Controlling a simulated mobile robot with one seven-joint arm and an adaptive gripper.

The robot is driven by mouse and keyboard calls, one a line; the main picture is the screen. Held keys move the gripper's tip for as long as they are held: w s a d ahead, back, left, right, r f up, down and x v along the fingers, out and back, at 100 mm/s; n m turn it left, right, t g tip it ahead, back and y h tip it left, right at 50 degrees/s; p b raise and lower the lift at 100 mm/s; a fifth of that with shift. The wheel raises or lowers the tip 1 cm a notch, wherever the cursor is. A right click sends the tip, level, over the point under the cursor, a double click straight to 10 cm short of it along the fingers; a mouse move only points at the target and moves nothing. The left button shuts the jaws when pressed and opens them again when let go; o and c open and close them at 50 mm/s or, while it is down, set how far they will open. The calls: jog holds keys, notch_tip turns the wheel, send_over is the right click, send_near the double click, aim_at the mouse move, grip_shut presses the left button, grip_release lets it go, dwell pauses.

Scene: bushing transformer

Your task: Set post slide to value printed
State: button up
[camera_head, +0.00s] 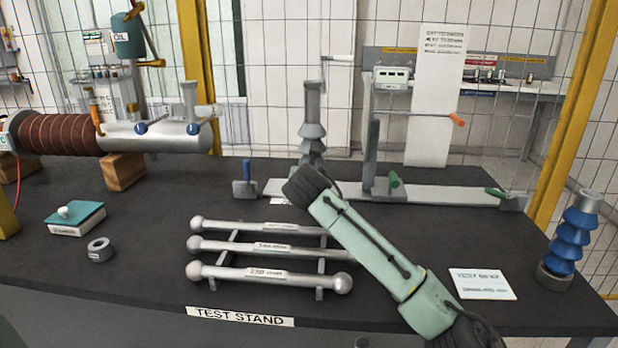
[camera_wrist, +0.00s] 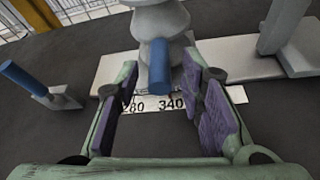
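A grey ribbed post (camera_head: 313,125) stands on a pale flat rail (camera_head: 450,196). In the wrist view the post (camera_wrist: 160,22) has a blue handle (camera_wrist: 159,66) on its near side. A white scale strip (camera_wrist: 170,103) lies below it, with 280 and 340 legible and other marks hidden by my fingers. My gripper (camera_wrist: 160,100) is open, with nothing between its pads, and the blue handle stands just beyond, centred between the fingertips. In the head view my wrist hides the fingers and the post's foot. A hanging white sheet (camera_head: 437,95) carries print too small to read.
A second upright (camera_head: 373,160) with a green lever (camera_head: 394,180) stands on the rail to the right. A blue-handled block (camera_head: 246,180) sits at the rail's left end. Several metal rods (camera_head: 268,274) lie on a rack in front. A printed card (camera_head: 482,284) and a blue insulator (camera_head: 570,240) are at right.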

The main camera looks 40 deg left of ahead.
grip_shut()
dwell(0.6)
